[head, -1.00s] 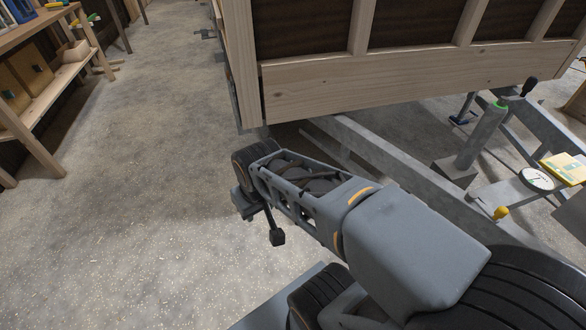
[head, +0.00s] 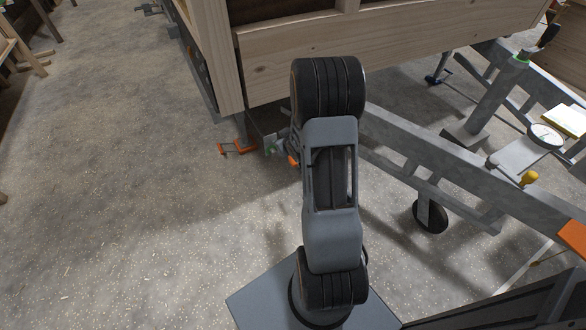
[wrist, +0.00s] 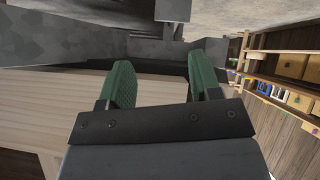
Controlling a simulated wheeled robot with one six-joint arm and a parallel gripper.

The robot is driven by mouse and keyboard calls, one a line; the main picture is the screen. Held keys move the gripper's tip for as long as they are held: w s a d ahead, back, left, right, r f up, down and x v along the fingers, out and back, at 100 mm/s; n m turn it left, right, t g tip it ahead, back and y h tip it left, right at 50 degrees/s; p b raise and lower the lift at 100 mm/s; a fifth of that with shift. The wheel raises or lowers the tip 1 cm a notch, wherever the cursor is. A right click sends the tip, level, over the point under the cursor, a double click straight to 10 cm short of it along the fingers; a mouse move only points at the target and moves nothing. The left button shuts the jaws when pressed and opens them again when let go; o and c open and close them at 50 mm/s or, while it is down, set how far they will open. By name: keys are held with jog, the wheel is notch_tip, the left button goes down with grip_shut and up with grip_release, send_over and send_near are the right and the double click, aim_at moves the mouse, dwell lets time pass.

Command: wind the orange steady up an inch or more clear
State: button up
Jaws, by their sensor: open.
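The orange steady (head: 238,149) shows low on the floor under the near corner of the wooden trailer body, in the head view. I see a thin orange bracket-like shape there; its exact foot and crank are too small to tell apart. My gripper, with green finger pads (head: 271,143), is just to its right under the trailer edge, partly hidden by my arm. In the wrist view my gripper (wrist: 164,70) is open, with nothing between the pads. A grey metal post (wrist: 172,10) shows beyond the fingertips. I cannot tell whether the gripper touches the steady.
The trailer body (head: 270,65) overhangs my gripper. Grey drawbar beams (head: 430,150) with a jockey wheel (head: 430,216) lie to the right. Open concrete floor lies to the left.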

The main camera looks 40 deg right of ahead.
aim_at(293, 162)
jog(key=s+d+f+m+t+b, duration=0.1)
jog(key=s+d+f+t+b, duration=0.2)
jog(key=f, duration=0.8)
jog(key=s+d+f+m+t+b, duration=0.15)
jog(key=s+f+t, duration=0.35)
jog(key=f, duration=0.5)
jog(key=w+b, duration=0.1)
jog(key=w, duration=0.3)
jog(key=w+d+b, duration=0.1)
jog(key=w, duration=0.3)
jog(key=w+d+b, duration=0.1)
jog(key=w+b, duration=0.1)
jog(key=w, duration=0.2)
jog(key=shift+w+d, duration=0.1)
jog(key=shift+w, duration=0.2)
jog(key=shift+c, duration=0.5)
grip_shut()
